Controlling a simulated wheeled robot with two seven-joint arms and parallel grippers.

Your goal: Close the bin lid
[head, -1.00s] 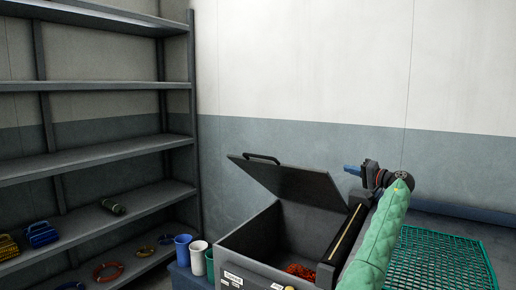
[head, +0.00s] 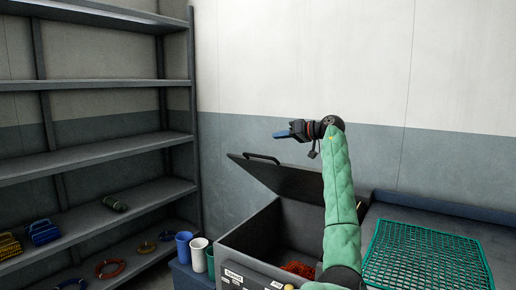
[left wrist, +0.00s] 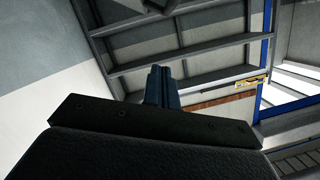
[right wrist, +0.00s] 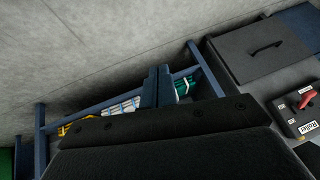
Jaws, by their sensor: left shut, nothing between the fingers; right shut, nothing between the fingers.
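The dark grey bin (head: 250,240) stands low in the middle of the head view, with an orange-red tangle (head: 298,268) inside. Its lid (head: 283,180) is raised and tilted back, with a black handle (head: 262,157) at its upper left edge. My left gripper (head: 283,134) is above the lid, apart from it, pointing left. Its blue fingers are together and empty; they also show in the left wrist view (left wrist: 164,88). My green-sleeved arm hides the right part of the bin and lid. My right gripper (right wrist: 158,86) is shut and empty in the right wrist view; the head view does not show it.
A grey shelf rack (head: 100,140) stands at the left with coils and blue and yellow items. Blue and white cups (head: 198,254) stand beside the bin's left side. A green net (head: 430,255) lies on the surface at right. The wall behind is bare.

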